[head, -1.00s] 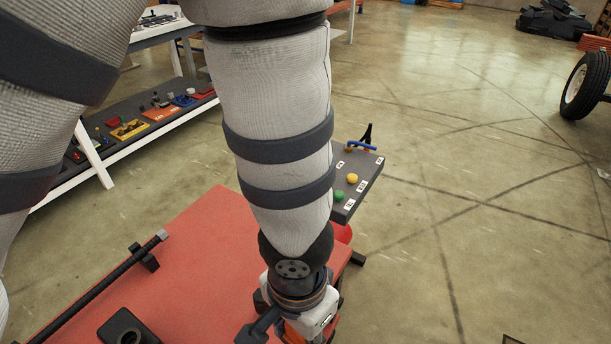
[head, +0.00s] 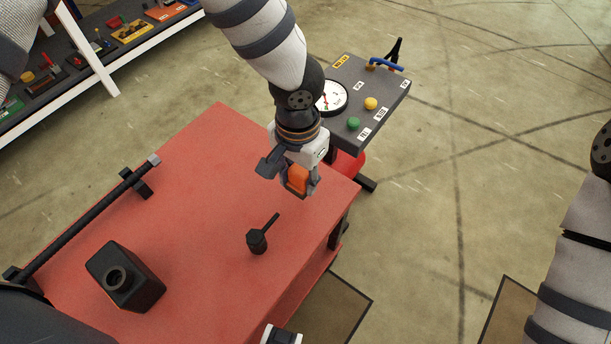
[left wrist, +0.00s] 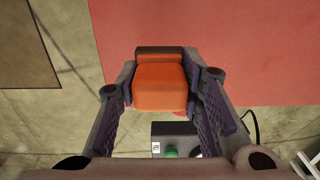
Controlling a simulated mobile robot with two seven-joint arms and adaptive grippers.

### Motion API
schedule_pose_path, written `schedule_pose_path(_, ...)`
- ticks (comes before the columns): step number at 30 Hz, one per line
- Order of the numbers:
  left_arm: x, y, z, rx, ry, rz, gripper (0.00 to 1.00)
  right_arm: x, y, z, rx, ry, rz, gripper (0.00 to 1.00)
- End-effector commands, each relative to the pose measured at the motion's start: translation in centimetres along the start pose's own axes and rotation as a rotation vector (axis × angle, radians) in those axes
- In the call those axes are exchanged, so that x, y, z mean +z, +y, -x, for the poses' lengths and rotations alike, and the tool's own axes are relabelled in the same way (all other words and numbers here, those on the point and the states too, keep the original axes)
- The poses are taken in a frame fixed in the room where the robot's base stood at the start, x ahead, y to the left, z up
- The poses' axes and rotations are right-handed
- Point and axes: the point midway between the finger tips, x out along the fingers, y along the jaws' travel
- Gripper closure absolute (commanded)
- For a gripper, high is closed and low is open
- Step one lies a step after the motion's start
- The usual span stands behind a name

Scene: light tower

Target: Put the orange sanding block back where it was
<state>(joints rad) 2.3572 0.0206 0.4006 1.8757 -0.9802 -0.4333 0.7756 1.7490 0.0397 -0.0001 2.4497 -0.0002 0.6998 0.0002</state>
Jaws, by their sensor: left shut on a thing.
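The orange sanding block (head: 297,177) is held by my left gripper (head: 300,186) over the far right part of the red tabletop (head: 190,200). In the left wrist view the block (left wrist: 160,88) sits between both fingers (left wrist: 160,97), with a dark strip along its far edge. The gripper is shut on it. The block looks raised above the red surface; its exact height is hard to tell. My right arm (head: 580,245) shows at the right edge, but I cannot see its gripper.
A black knob-shaped tool (head: 258,240), a black box with a round hole (head: 125,277) and a long black bar (head: 85,215) are on the red table. A dark panel with a gauge and buttons (head: 365,100) stands just beyond. The table's middle is clear.

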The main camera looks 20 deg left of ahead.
Motion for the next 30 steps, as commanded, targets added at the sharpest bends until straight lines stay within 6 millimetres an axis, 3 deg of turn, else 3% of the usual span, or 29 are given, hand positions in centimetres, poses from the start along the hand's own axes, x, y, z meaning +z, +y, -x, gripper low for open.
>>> schedule_pose_path(1,-0.3,-0.1,-1.0,0.003,-0.006,0.003,0.89,0.3,0.0,-0.5,0.001,-0.013,0.000,0.60)
schedule_pose_path(7,-1.7,-0.6,-2.4,0.001,-0.002,0.003,0.89,0.6,0.0,-1.1,0.002,-0.031,0.001,0.60)
schedule_pose_path(12,-1.7,-0.6,-5.3,0.000,-0.002,0.000,0.89,0.9,0.1,-1.7,0.003,-0.046,0.001,0.60)
schedule_pose_path(22,-1.8,-0.7,-5.5,-0.002,0.003,0.000,0.89,0.9,0.1,-1.7,0.003,-0.045,0.001,0.60)
schedule_pose_path(23,-1.8,-0.7,-5.5,-0.001,0.003,0.000,0.64,0.9,0.1,-1.7,0.003,-0.045,0.001,0.60)
schedule_pose_path(25,-1.8,-0.7,-5.5,-0.001,0.003,0.000,0.48,0.9,0.1,-1.6,0.003,-0.044,0.001,0.60)
schedule_pose_path(30,-1.8,-0.7,-5.5,-0.001,0.003,0.000,0.46,0.9,0.1,-1.6,0.003,-0.044,0.002,0.60)
